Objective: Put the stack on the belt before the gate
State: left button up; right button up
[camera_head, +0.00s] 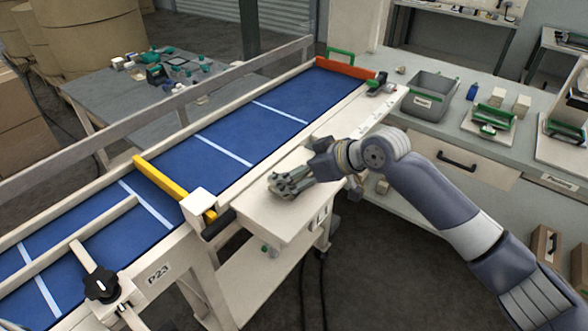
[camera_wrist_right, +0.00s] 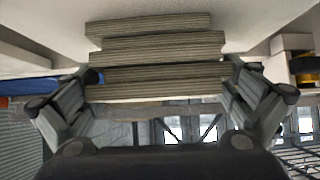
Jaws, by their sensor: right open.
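My right gripper (camera_head: 287,184) is over the pale side shelf beside the blue belt (camera_head: 240,139) in the head view. In the right wrist view my right gripper (camera_wrist_right: 163,78) is open, with a finger on each side of the stack (camera_wrist_right: 157,48). The stack is several grey-brown flat layers, slightly offset from each other, resting against the pale shelf surface. Whether the fingers touch it, I cannot tell. In the head view I cannot separate the stack from the gripper. A yellow bar gate (camera_head: 172,186) crosses the belt. My left gripper is out of view.
An orange-red bar (camera_head: 345,68) crosses the belt's far end. A rail (camera_head: 150,116) runs along its far side. A black knob (camera_head: 101,284) stands at the near left. A grey bin (camera_head: 431,96) is on the right counter. The belt between the bars is clear.

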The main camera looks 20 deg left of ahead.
jog(key=shift+w+a+f, duration=0.1)
jog(key=shift+a+f, duration=0.1)
jog(key=shift+a, duration=0.05)
jog(key=shift+d, duration=0.1)
jog(key=c, duration=1)
jog(key=shift+o, duration=0.2)
jog(key=shift+r, duration=0.15)
